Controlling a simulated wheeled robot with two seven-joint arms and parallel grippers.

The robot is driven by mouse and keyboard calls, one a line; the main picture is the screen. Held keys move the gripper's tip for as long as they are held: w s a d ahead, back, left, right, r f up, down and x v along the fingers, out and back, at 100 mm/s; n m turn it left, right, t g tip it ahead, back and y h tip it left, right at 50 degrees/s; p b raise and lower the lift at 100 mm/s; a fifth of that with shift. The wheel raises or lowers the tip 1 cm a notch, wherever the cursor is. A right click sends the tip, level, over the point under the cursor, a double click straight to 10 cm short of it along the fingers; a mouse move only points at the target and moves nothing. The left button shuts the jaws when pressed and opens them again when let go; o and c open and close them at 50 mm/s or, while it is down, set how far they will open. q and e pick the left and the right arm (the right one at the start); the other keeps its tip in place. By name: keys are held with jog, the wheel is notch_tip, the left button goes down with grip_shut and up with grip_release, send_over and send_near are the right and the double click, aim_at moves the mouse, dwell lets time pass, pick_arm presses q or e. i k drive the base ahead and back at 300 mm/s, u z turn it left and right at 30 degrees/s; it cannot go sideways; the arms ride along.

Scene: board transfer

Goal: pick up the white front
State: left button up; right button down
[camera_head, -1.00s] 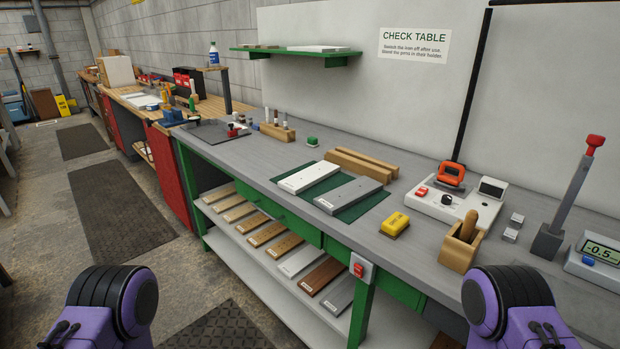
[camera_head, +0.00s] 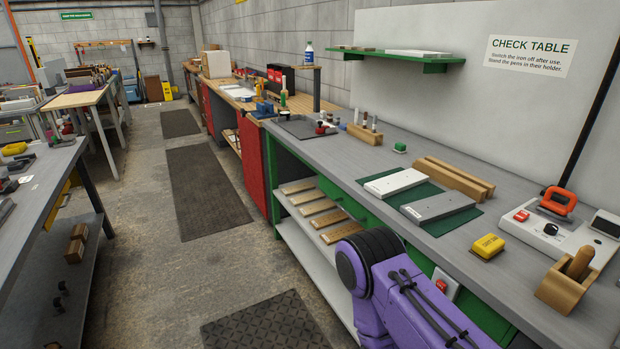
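A purple and black part of my arm comes in from the lower right, in front of the bench and below the mat. It does not touch the white front. No gripper fingers show in this view.
The bench has wooden blocks (camera_head: 454,179) behind the mat, a yellow box (camera_head: 487,246) and a wooden holder (camera_head: 567,285) to the right. Wooden boards (camera_head: 316,207) lie on the shelf below. Another table (camera_head: 38,187) stands at left.

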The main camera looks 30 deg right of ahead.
aim_at(390, 185)
jog(key=u, duration=0.35)
jog(key=i, duration=2.65)
jog(key=z, duration=1.8)
